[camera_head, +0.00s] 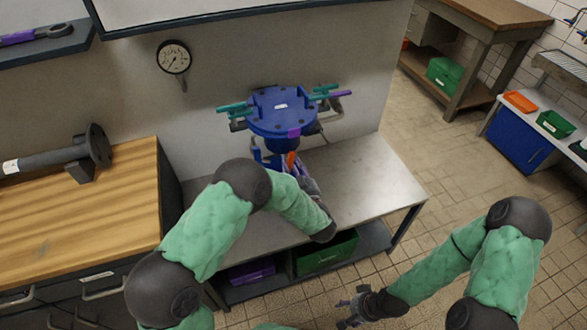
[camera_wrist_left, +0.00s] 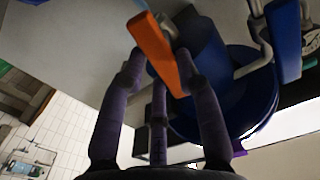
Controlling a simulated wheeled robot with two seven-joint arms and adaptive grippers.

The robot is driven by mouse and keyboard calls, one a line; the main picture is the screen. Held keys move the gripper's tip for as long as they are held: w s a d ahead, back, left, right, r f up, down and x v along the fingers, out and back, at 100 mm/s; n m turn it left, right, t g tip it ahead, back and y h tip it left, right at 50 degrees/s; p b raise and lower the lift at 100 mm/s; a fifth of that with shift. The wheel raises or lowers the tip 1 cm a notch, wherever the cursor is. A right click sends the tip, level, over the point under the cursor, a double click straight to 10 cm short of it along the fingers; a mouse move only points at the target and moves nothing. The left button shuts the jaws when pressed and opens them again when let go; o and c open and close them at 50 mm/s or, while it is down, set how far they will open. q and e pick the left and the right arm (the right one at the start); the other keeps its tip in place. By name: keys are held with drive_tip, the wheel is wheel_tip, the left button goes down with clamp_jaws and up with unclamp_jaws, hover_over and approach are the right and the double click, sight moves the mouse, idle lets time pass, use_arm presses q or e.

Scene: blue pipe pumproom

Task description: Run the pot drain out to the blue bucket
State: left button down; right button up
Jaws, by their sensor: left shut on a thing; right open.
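The blue pot (camera_head: 283,112) stands on the grey bench against the wall, with a bolted round lid and teal and purple handles around its rim. It also shows in the left wrist view (camera_wrist_left: 215,60). A small orange lever (camera_head: 291,160) is at the pot's lower front, and it shows large in the left wrist view (camera_wrist_left: 153,50). My left gripper (camera_head: 300,172) is shut on this lever, its dark fingers (camera_wrist_left: 160,68) around it. My right gripper (camera_head: 354,306) is open and empty, low in front of the bench. I cannot make out a blue bucket.
A green crate (camera_head: 327,253) and a purple bin (camera_head: 251,272) sit on the shelf under the grey bench (camera_head: 375,190). A wooden-topped cabinet (camera_head: 80,210) with a flanged pipe (camera_head: 50,159) stands at the left. Tiled floor (camera_head: 440,160) lies open to the right.

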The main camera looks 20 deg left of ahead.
use_arm(q)
drive_tip(key=shift+f+n, duration=0.1)
drive_tip(key=shift+n, duration=1.1)
drive_tip(key=c, duration=2)
unclamp_jaws()
drive_tip(key=o, duration=1.1)
drive_tip(key=v, duration=1.2)
drive_tip(key=shift+w, duration=0.1)
